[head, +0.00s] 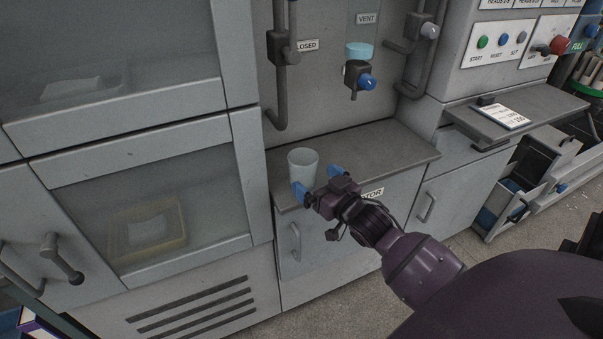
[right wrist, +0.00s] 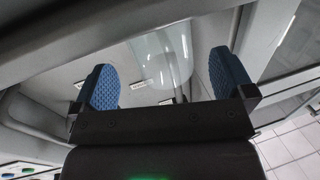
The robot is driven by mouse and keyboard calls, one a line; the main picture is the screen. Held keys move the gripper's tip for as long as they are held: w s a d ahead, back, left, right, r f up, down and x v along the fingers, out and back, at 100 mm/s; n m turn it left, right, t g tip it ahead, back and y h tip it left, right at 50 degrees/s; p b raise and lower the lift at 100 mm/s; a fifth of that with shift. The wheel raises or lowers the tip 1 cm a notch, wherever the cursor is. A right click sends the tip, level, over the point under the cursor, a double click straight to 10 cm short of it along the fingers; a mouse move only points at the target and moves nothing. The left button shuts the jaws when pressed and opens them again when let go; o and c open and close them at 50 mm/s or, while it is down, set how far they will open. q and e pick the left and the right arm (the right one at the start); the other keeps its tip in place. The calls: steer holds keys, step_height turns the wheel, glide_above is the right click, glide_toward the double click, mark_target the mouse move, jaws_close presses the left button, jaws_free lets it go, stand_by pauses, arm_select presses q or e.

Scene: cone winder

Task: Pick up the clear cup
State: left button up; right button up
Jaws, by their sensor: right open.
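The clear cup (head: 303,166) stands upright on the grey counter ledge (head: 385,151) in the head view, near its left end. It also shows in the right wrist view (right wrist: 162,58), beyond and between the fingers. My right gripper (head: 318,180) is open, with its blue fingertips at the near side of the cup. In the right wrist view the two blue padded fingers (right wrist: 165,88) stand apart with nothing held between them. I cannot tell whether a finger touches the cup. My left gripper is not in view.
A tap with a blue knob (head: 366,81) hangs from the back wall, right of the cup. A grey pipe (head: 280,80) runs down the wall behind the cup. A glass-fronted cabinet (head: 240,150) stands close on the left. The ledge right of the cup is clear.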

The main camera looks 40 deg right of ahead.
mark_target(312, 180)
steer(key=shift+w, duration=0.45)
steer(key=w, duration=0.2)
steer(key=w+b, duration=0.1)
steer(key=w, duration=0.1)
steer(key=shift+f, duration=0.4)
steer(key=shift+w, duration=0.25)
steer(key=shift+w+r, duration=0.1)
steer(key=shift+r, duration=0.05)
steer(key=shift+c, duration=0.5)
